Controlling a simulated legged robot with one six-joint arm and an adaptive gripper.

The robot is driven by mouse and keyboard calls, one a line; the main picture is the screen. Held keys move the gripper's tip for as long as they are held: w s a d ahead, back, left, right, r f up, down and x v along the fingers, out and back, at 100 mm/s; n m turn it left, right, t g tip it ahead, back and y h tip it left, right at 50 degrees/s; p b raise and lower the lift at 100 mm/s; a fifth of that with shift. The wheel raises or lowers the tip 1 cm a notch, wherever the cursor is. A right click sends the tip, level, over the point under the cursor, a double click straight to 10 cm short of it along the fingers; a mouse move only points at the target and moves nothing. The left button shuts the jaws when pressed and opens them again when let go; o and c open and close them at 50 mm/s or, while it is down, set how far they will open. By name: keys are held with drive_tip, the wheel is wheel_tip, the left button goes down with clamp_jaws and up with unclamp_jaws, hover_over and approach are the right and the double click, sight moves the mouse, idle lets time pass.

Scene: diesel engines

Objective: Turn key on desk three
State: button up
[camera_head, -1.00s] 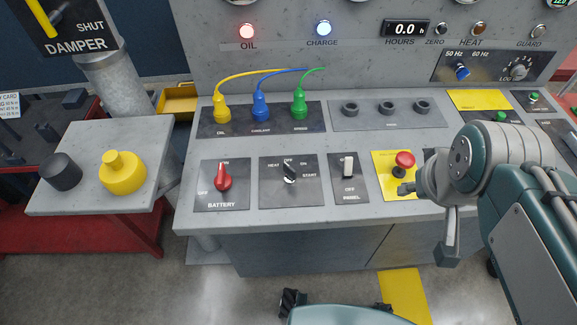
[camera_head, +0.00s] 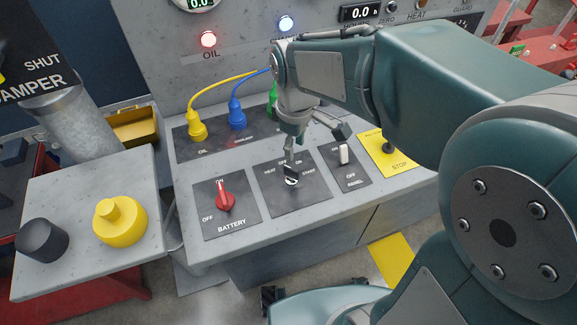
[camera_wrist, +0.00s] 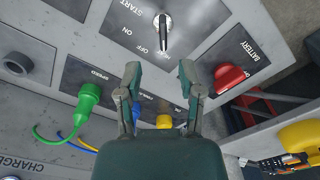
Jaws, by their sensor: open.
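The key switch (camera_head: 291,178) is a silver and black key on a dark plate of the grey desk, with HEAT, ON and START labels around it. My gripper (camera_head: 315,142) is above and just behind the key in the head view. In the wrist view my gripper (camera_wrist: 160,72) has its two fingers spread with nothing between them, the key lying beyond the fingertips. Contact with the key cannot be told.
A red battery switch (camera_head: 224,200) is left of the key, and a white panel switch (camera_head: 343,155) right of it. Yellow, blue and green cable plugs (camera_head: 237,118) stand behind. A yellow knob (camera_head: 120,222) sits on the side desk. My arm hides the desk's right part.

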sight(291, 168)
drive_tip(key=f, duration=0.5)
drive_tip(key=a+f, duration=0.1)
drive_tip(key=f, duration=0.1)
drive_tip(key=shift+f, duration=0.6)
drive_tip(key=shift+d+f, duration=0.2)
drive_tip(key=shift+d, duration=0.1)
clamp_jaws()
